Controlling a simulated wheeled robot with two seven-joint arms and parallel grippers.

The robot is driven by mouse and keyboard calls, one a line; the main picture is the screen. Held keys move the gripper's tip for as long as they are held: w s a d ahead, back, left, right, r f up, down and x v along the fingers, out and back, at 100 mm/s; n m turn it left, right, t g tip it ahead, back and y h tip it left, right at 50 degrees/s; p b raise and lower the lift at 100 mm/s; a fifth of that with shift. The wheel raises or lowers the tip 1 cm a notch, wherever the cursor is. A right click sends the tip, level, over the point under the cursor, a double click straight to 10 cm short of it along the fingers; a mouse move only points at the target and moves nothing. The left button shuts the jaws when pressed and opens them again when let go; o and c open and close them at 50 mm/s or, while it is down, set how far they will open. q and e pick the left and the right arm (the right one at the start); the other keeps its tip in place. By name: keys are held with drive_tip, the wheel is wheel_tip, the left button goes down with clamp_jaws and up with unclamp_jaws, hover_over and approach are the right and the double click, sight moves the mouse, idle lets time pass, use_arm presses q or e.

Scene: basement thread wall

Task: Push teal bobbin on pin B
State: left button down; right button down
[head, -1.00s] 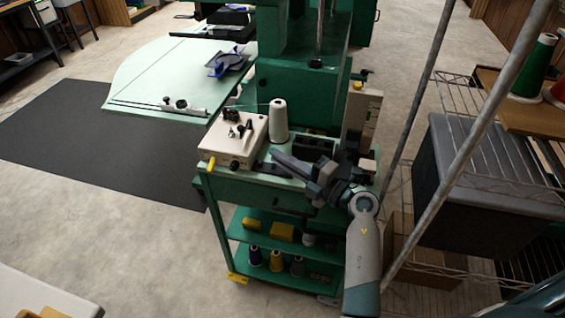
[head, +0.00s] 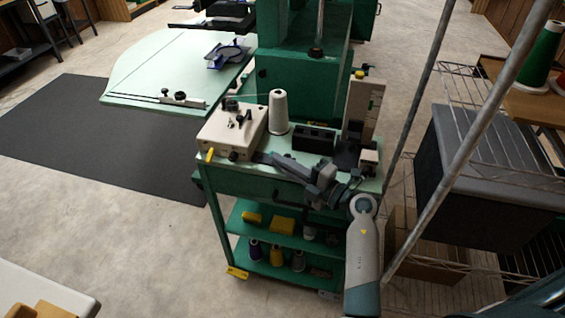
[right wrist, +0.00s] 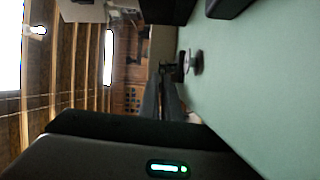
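My right gripper (head: 268,160) is low over the front of the green cart top (head: 200,178), beside the beige box (head: 222,135). It appears as one narrow dark bar pointing left. In the right wrist view its fingers (right wrist: 163,98) lie close together and look shut, with nothing clear between them. A small dark round piece (right wrist: 195,62) stands on the pale green surface past the fingertips. I cannot tell whether it is the bobbin. I cannot make out a teal bobbin or a pin marked B. My left gripper is not in view.
A white thread cone (head: 278,112), a black block (head: 314,138) and an upright beige panel (head: 363,105) stand behind my right gripper. Several small cones sit on the cart's lower shelf (head: 275,267). A wire rack with a grey bin (head: 485,180) stands at the right.

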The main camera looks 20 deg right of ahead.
drive_tip(key=shift+w+d+r+p, duration=0.3)
drive_tip(key=shift+r+p, duration=0.15)
drive_tip(key=shift+f, duration=0.1)
idle(0.7)
drive_tip(key=c, duration=1.9)
unclamp_jaws()
drive_tip(key=shift+s, duration=0.1)
drive_tip(key=shift+f, duration=0.1)
